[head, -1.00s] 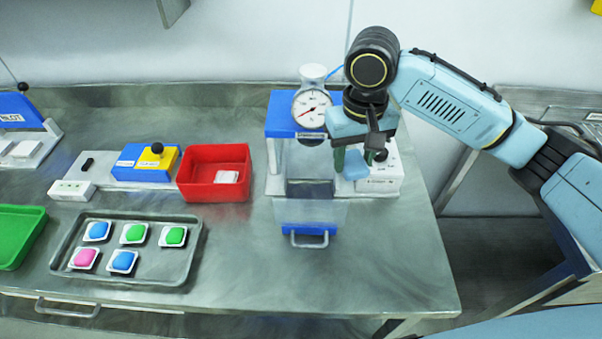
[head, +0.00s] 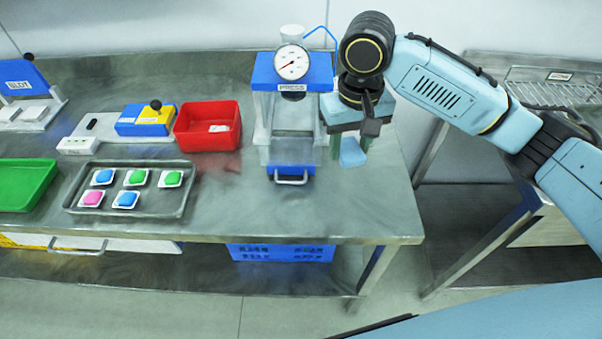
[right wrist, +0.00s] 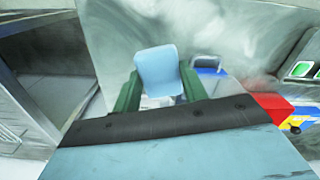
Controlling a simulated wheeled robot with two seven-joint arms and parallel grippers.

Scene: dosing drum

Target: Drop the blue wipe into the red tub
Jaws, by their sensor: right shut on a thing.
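My right gripper (head: 350,148) is shut on the blue wipe (head: 352,152) and holds it above the table's right part, just right of the press. In the right wrist view the wipe (right wrist: 160,70) sits between the two green fingers. The red tub (head: 207,128) stands on the table left of the press, apart from the gripper. A small white item (head: 219,128) lies inside the tub. The tub's red side also shows at the right of the right wrist view (right wrist: 275,106). My left gripper is not in view.
The press (head: 291,72) with a gauge stands between tub and gripper. A blue and yellow box (head: 146,119) is left of the tub. A grey tray (head: 184,203) holds several coloured pads. A green tray (head: 24,184) is at the left. The table front right is clear.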

